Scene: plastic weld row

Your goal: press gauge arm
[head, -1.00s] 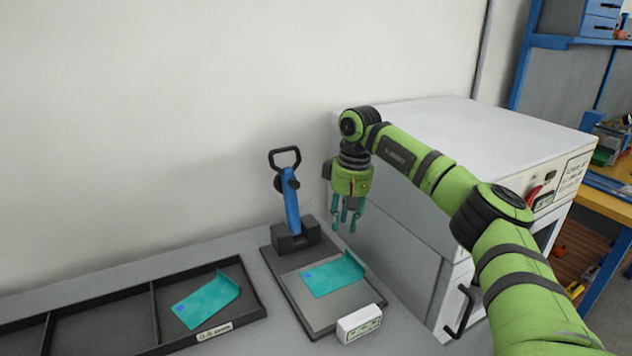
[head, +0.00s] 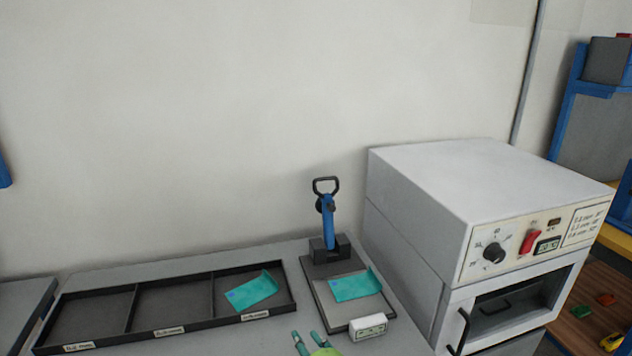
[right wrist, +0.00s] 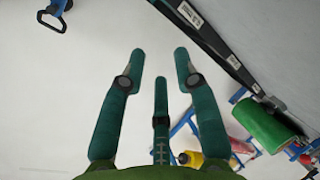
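The gauge arm (head: 328,220) is a blue lever with a black loop handle. It stands upright on a dark block at the back of the gauge's base plate (head: 309,272). A teal bent sheet (head: 354,286) lies on that plate in front of it. My right gripper (head: 313,341) shows at the bottom edge of the head view, nearer than the gauge and apart from the lever. In the right wrist view its teal fingers (right wrist: 161,75) are spread with nothing between them, and the lever's handle (right wrist: 52,17) shows at the top left. My left gripper is not in view.
A black divided tray (head: 133,308) lies left of the gauge, with another teal sheet (head: 251,291) in its right compartment. A small white display box (head: 368,326) sits at the plate's front. A large white oven (head: 490,200) stands close on the right.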

